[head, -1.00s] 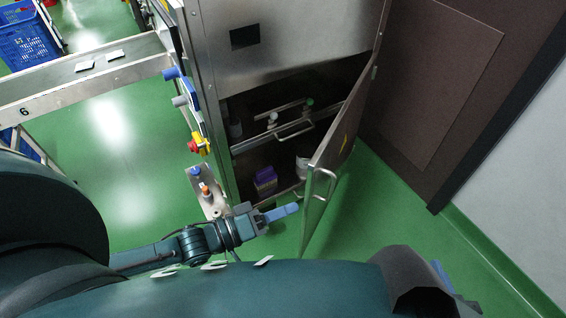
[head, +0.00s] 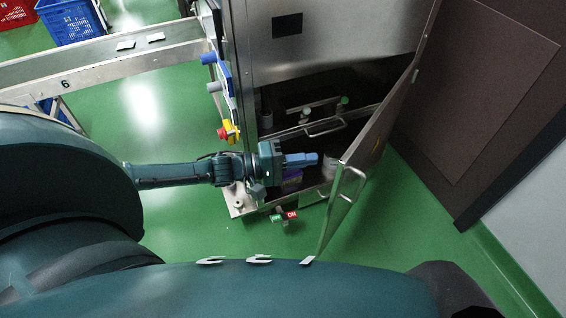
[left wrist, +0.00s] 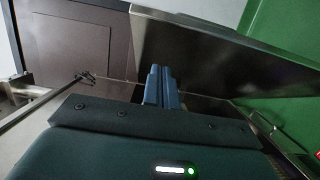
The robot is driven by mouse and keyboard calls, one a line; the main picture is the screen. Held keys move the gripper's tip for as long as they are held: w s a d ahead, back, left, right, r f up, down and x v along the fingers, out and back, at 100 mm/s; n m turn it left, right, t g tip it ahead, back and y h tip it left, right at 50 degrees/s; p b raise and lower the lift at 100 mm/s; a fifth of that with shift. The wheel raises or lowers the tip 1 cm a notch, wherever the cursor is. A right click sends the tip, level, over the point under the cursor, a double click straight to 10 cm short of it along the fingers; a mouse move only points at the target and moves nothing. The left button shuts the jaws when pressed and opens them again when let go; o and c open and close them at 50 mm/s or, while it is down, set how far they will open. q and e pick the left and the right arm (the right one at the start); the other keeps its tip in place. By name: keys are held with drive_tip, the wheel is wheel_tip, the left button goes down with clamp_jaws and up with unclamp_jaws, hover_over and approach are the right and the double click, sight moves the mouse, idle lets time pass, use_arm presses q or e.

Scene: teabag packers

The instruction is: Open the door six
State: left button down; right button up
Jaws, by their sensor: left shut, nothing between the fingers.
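The metal cabinet door (head: 378,140) stands ajar, swung out to the right of the dark cabinet opening, with a bar handle (head: 353,183) on its outer face. My left gripper (head: 318,159) is shut and empty. Its blue fingers point right, in front of the opening and left of the door's free edge. I cannot tell whether they touch the door. In the left wrist view, the shut fingers (left wrist: 160,72) point away beneath a slanted metal panel (left wrist: 215,55), which looks like the door. My right gripper is not in view.
The cabinet's steel front (head: 320,50) rises above the opening. A red and yellow emergency button (head: 227,132) sits left. A conveyor marked 6 (head: 100,64) stands further left. Green floor is clear right of the door.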

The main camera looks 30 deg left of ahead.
use_arm(q)
drive_tip(key=shift+d, duration=2.35)
